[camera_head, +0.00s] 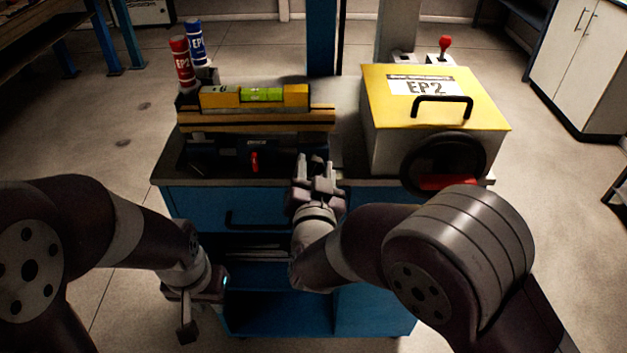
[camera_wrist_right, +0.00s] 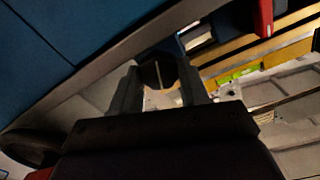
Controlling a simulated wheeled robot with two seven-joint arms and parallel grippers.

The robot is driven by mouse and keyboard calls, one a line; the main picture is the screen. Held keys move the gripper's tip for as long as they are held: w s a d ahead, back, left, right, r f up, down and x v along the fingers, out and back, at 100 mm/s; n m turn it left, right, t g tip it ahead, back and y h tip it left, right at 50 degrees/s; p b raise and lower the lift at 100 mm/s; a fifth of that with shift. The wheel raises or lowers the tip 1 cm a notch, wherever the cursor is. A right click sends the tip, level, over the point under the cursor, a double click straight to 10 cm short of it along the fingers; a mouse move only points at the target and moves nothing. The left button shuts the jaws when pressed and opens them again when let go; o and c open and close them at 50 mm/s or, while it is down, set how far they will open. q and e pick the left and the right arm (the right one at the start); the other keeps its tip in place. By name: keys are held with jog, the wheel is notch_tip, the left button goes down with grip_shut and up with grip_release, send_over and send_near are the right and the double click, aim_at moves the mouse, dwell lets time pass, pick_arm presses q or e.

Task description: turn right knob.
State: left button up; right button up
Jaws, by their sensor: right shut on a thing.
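The right knob (camera_wrist_right: 158,72) is dark and round with a pale line on its face; it shows between the two fingers of my right gripper (camera_wrist_right: 157,82) in the right wrist view. In the head view my right gripper (camera_head: 315,165) is at the front right of the dark panel (camera_head: 220,158), shut on the knob and hiding it there. A red lever (camera_head: 254,161) sticks out of the panel to the left of this gripper. My left gripper (camera_head: 186,318) hangs low left of the blue cabinet; its fingers are too unclear to tell.
A yellow-lidded EP2 box (camera_head: 385,105) with a black handwheel (camera_head: 408,176) stands close on the right. A yellow level (camera_head: 255,95) lies on wooden strips (camera_head: 290,118) above the panel. Red (camera_head: 182,63) and blue (camera_head: 197,42) EP cans stand at the back left. A blue drawer (camera_head: 195,204) is below.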

jog(key=shift+m, duration=0.6)
jog(key=o, duration=1)
jog(key=s+p, duration=0.1)
jog(key=s, duration=1.1)
jog(key=shift+s, duration=0.35)
